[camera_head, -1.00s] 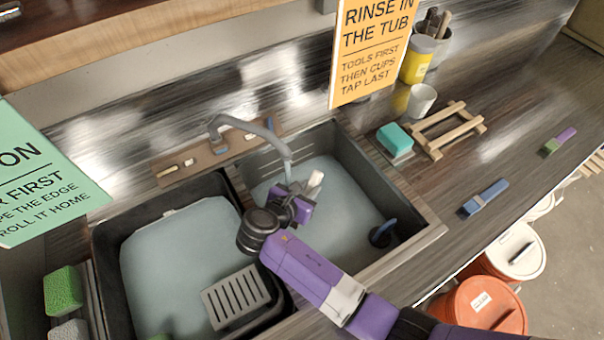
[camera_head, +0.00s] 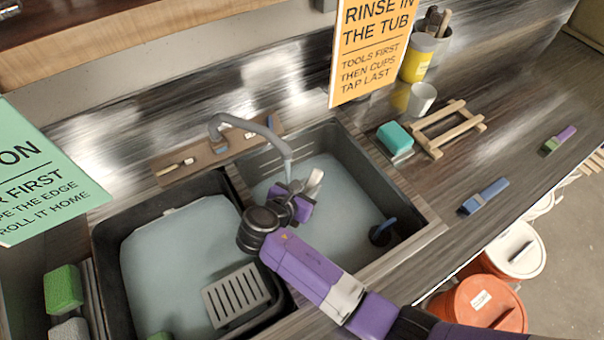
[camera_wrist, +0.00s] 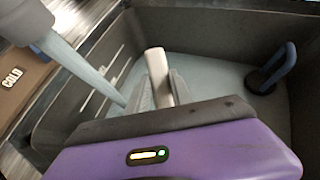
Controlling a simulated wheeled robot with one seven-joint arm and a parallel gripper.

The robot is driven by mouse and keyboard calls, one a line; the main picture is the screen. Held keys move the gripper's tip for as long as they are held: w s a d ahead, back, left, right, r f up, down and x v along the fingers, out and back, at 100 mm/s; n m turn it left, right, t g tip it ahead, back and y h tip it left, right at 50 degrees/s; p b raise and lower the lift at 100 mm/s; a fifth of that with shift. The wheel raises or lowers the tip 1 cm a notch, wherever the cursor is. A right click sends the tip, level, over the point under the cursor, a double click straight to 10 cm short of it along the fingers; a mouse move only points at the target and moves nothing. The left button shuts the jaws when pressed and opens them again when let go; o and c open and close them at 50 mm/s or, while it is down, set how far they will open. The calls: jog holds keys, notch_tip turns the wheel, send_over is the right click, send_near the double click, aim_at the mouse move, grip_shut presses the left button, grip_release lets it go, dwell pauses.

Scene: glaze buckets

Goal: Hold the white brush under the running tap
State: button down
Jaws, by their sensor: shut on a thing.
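The white brush (camera_head: 314,181) is in my gripper (camera_head: 306,192) above the right basin of the sink. In the wrist view the pale brush (camera_wrist: 158,68) stands up between my gripper's two grey fingers (camera_wrist: 162,92), which are shut on it. The grey tap (camera_head: 262,128) arches over from behind. In the wrist view its spout (camera_wrist: 25,20) is at upper left, and a bluish stream (camera_wrist: 85,70) runs down from it to the left of the brush, close to the left finger. Whether the water touches the brush is not clear. The brush's lower part is hidden.
The right basin (camera_head: 372,165) holds greyish water and a dark blue-handled tool (camera_head: 382,232). The left basin (camera_head: 125,205) holds water and a grey slotted rack (camera_head: 237,299). A teal sponge (camera_head: 395,137), a wooden frame (camera_head: 437,153) and a blue brush (camera_head: 485,195) lie on the right counter.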

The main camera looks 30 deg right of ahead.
jog(key=s+a+r, duration=0.2)
jog(key=s+r, duration=0.2)
jog(key=shift+s+a, duration=0.15)
jog(key=shift+a, duration=0.2)
dwell(0.3)
